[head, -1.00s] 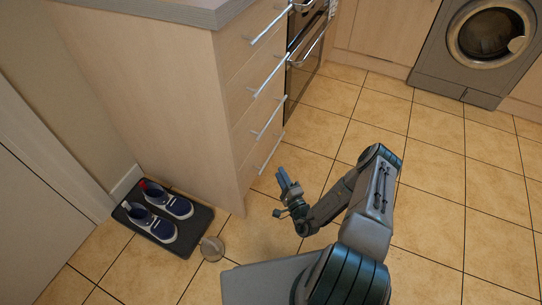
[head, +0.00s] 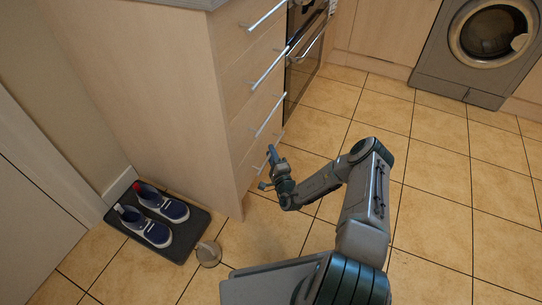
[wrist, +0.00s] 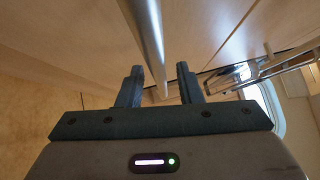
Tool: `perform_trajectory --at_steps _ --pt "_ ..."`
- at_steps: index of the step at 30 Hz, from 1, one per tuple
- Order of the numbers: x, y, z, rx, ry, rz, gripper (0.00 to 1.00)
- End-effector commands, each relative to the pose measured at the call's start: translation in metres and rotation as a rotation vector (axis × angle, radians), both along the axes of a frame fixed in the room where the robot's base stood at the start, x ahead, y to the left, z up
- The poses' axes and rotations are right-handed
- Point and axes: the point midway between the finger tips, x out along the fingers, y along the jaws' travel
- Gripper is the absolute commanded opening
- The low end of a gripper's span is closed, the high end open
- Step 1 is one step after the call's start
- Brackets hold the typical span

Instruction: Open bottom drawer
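The bottom drawer (head: 248,170) is the lowest front of a light wood unit and looks closed. Its silver bar handle (head: 280,137) is partly hidden by my gripper (head: 271,153), which is right at the handle. In the wrist view my gripper (wrist: 160,72) is open, its two dark fingers apart. A silver bar handle (wrist: 143,28) runs down from the top edge to the gap between the fingers. I cannot tell whether the fingers touch it.
Drawers with bar handles (head: 269,66) are stacked above. An oven (head: 304,55) and a washing machine (head: 490,40) stand beyond. A mat (head: 178,248) with blue shoes (head: 145,226) and a round doorstop-like object (head: 208,254) lie left. The tiled floor (head: 440,190) at right is clear.

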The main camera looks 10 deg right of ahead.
Motion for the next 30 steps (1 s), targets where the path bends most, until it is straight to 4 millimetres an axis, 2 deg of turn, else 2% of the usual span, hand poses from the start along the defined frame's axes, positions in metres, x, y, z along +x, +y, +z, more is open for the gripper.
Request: perform_trajectory --at_steps 3,11,12,15,16,25,30 --pt "0.007 0.000 0.000 0.000 0.000 -0.001 0.33" --pt "0.008 0.001 0.002 0.000 0.001 -0.001 0.33" --pt "0.008 0.001 0.002 0.000 0.001 -0.001 0.30" --pt "0.008 0.001 0.002 0.000 0.001 -0.001 0.02" --pt "0.008 0.001 0.002 0.000 0.001 -0.001 0.00" --pt "0.006 -0.004 0.002 -0.001 0.001 -0.001 0.00" --pt "-0.003 -0.023 0.004 -0.002 0.001 -0.005 0.00"
